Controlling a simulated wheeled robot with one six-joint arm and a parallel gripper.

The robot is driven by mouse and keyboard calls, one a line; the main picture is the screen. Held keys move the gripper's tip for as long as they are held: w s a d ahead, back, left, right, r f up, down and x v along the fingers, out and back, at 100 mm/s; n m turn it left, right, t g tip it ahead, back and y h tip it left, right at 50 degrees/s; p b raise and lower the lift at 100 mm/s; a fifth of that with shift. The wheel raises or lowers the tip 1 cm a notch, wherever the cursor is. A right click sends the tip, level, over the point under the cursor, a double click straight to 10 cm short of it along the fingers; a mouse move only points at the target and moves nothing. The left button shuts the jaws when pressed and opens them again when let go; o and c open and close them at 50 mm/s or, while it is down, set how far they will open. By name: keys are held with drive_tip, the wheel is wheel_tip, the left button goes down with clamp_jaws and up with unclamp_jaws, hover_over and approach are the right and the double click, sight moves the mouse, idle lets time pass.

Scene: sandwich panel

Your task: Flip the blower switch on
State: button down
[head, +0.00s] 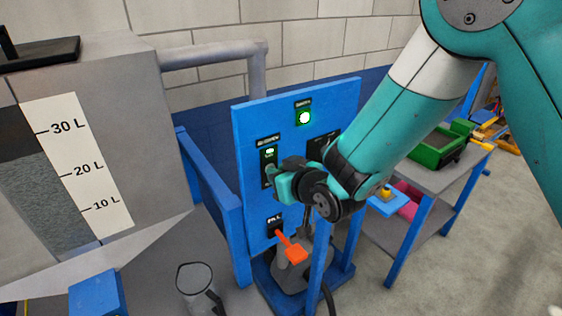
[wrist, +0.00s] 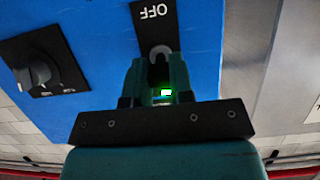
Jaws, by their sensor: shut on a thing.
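The blower switch is on a black plate (head: 267,183) on the blue panel (head: 255,212). A small green lamp (head: 269,152) glows on that plate, and a green glow (wrist: 166,92) shows between my fingers in the wrist view. My gripper (head: 272,172) is at the plate. In the wrist view my gripper (wrist: 159,68) is shut on the grey switch lever (wrist: 160,50), whose tip is partly hidden by the fingers. The upside-down OFF label (wrist: 153,10) is on the plate beyond the lever.
A black rotary knob (wrist: 35,75) sits beside the switch. Another green lamp (head: 304,117) glows higher on the panel. An orange lever (head: 292,248) juts out below my gripper. A scaled tank (head: 160,130) stands left, and a side table (head: 440,185) stands right.

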drive_tip(key=shift+r+g+h, duration=0.25)
drive_tip(key=shift+g+h, duration=0.05)
drive_tip(key=c, duration=1)
unclamp_jaws()
drive_tip(key=b+v, duration=1.1)
drive_tip(key=v, duration=0.6)
drive_tip(key=shift+d, duration=0.2)
